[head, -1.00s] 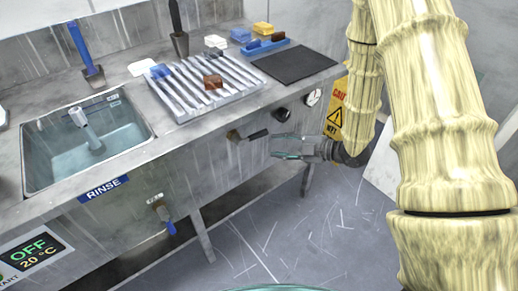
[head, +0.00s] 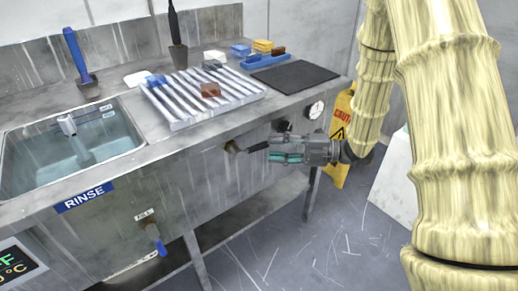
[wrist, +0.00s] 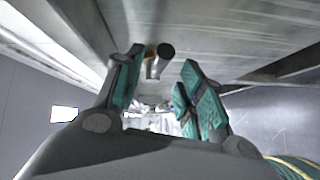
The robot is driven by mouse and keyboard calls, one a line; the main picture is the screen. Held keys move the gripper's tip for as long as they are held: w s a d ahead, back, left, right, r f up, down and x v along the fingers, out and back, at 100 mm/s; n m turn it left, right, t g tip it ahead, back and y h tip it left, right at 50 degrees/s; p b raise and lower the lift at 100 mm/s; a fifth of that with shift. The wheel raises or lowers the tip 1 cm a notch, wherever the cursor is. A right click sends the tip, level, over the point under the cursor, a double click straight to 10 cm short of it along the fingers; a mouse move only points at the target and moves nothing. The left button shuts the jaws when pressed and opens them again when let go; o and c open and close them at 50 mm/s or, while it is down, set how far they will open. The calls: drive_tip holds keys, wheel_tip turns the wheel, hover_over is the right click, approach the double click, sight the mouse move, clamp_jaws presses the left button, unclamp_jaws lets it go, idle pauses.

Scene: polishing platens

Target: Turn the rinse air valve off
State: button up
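A valve with a brass-brown body (head: 232,147) and a black lever (head: 257,148) sits on the front panel of the steel bench, below the grooved rack. Its lever points right, towards my gripper. No readable label shows on it. My gripper (head: 274,149) is right at the lever's free end, with its teal-padded fingers apart and nothing held. In the wrist view the dark round lever end (wrist: 160,60) shows between the open fingers, nearer the left one; I cannot tell whether it touches. A second valve with a blue lever (head: 160,247) hangs lower left under a small tag.
A black knob (head: 281,125) and a round gauge (head: 316,110) sit on the panel close above my gripper. A yellow caution sign (head: 340,125) stands behind it. The rinse sink (head: 75,145) is at left. A bench leg (head: 311,193) stands below; the floor in front is clear.

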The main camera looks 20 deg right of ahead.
sight(263, 148)
drive_tip(key=shift+x, duration=2.75)
clamp_jaws()
